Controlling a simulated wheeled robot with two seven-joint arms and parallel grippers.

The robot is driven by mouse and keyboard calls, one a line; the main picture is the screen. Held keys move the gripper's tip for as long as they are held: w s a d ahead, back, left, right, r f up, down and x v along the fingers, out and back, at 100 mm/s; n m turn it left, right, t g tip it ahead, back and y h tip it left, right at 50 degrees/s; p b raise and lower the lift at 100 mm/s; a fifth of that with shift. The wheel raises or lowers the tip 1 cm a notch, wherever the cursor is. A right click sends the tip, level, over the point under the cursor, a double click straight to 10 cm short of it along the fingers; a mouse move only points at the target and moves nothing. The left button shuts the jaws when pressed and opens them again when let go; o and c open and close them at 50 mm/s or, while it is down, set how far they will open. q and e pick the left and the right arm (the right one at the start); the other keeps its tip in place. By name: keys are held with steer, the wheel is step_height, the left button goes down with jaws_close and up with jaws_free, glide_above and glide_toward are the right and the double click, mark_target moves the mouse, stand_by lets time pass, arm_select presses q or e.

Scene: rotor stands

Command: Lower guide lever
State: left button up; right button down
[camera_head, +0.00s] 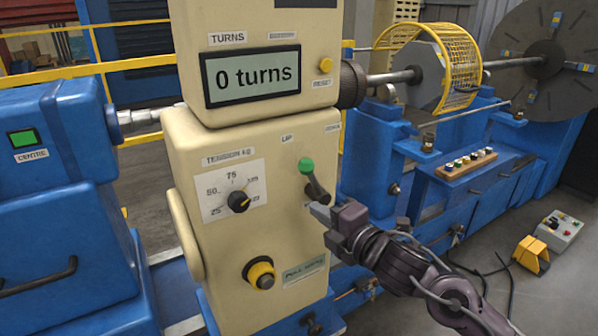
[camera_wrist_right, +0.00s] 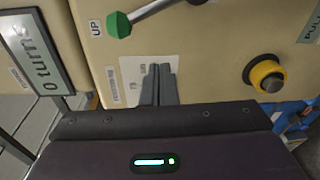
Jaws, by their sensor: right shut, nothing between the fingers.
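The guide lever, with a green knob (camera_head: 306,165) on a dark arm, is on the right part of the cream panel. Its knob end points up, towards the "UP" label, and the arm slopes down right to its pivot. In the right wrist view the green knob (camera_wrist_right: 119,25) and its metal rod lie beyond my fingertips, near the "UP" label (camera_wrist_right: 96,28). My right gripper (camera_head: 320,212) is shut and empty, just below the lever in the head view. My left gripper is not in view.
The counter display (camera_head: 252,77) reads "0 turns". The tension dial (camera_head: 239,201) and a yellow-ringed black button (camera_head: 261,274) are on the same panel, left of my gripper. Blue machinery (camera_head: 440,190) stands behind on the right, with a yellow guard cage (camera_head: 460,68).

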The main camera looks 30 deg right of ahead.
mark_target(311, 181)
steer(key=shift+n+t+y, duration=0.3)
steer(key=shift+n+y, duration=0.2)
steer(key=shift+n, duration=0.4)
steer(key=a+r, duration=0.1)
steer(key=s+a+r, duration=0.1)
steer(key=r, duration=0.2)
steer(key=shift+s+a, duration=0.25)
steer(key=shift+a, duration=0.15)
steer(key=w+a+p, duration=0.2)
steer(key=w+p, duration=0.2)
steer(key=w, duration=0.6)
steer(key=d+p, duration=0.1)
steer(key=d, duration=0.1)
steer(key=d+p, duration=0.1)
steer(key=d, duration=0.1)
steer(key=shift+s+d+r+p, duration=0.1)
steer(key=shift+s+r+p, duration=0.05)
steer(key=shift+s+p, duration=0.2)
steer(key=shift+w+r, duration=0.1)
steer(key=shift+w, duration=0.05)
